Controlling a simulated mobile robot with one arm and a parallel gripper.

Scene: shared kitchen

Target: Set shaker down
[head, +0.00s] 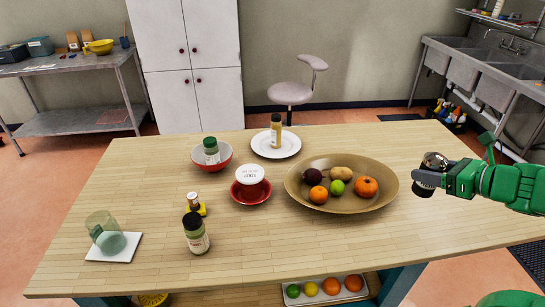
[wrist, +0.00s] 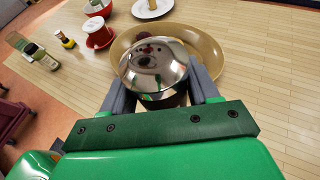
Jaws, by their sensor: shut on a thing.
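My gripper (head: 440,178) is at the right side of the table, shut on a shaker (head: 430,176) with a shiny metal top and a dark body. The shaker is upright and seems to be held above the table, right of the large bowl; the exact gap below it is hard to tell. In the wrist view the shaker's domed metal top (wrist: 155,66) sits between the two grey fingers of my gripper (wrist: 161,85). Its lower part is mostly hidden there. The wooden table (head: 330,245) lies under it.
A wide tan bowl (head: 302,198) with fruit is just left of the shaker. Farther left are a white plate (head: 290,152) with a bottle, a red-and-white bowl (head: 197,158), a red dish (head: 241,200) with a white tub, and a dark-capped jar (head: 196,240). The table's front right is clear.

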